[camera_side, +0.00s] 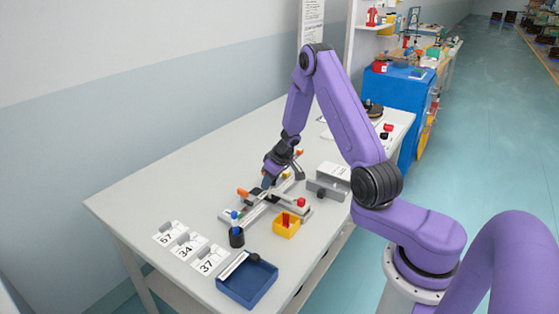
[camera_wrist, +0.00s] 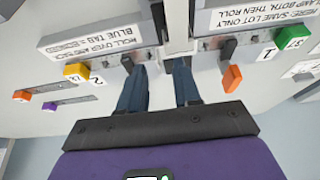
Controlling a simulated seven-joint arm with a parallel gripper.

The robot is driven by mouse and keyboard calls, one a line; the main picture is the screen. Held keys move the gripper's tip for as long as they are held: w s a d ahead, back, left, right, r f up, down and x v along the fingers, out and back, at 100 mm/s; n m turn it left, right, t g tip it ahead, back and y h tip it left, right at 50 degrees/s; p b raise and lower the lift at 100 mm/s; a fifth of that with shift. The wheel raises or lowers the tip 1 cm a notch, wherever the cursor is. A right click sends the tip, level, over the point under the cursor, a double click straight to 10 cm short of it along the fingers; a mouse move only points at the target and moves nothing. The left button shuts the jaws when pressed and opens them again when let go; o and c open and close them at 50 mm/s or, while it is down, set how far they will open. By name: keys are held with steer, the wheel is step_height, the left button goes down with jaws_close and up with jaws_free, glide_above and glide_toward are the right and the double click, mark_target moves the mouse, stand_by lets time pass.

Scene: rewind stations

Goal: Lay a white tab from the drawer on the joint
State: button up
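My gripper (camera_side: 268,182) is low over the long grey splice fixture (camera_side: 232,216) in the side view. In the wrist view its two blue fingers (camera_wrist: 157,76) stand apart, with no tab seen between them. A white strip (camera_wrist: 178,28) runs up from near the right fingertip, between two labelled grey blocks. The joint itself I cannot make out. A grey box that may be the drawer (camera_side: 326,190) stands right of the fixture; its inside is too small to read. No white tab can be told apart.
An orange lever (camera_wrist: 232,79), a green block (camera_wrist: 292,38) and a yellow block (camera_wrist: 76,72) flank the fingers. A yellow bin (camera_side: 286,232), a black cup (camera_side: 237,239), a blue tray (camera_side: 233,291) and number cards (camera_side: 187,246) stand nearer the front. The table's left back is clear.

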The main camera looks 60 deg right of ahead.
steer(key=v, duration=1.6)
steer(key=shift+s, duration=0.15)
steer(key=shift+r, duration=0.1)
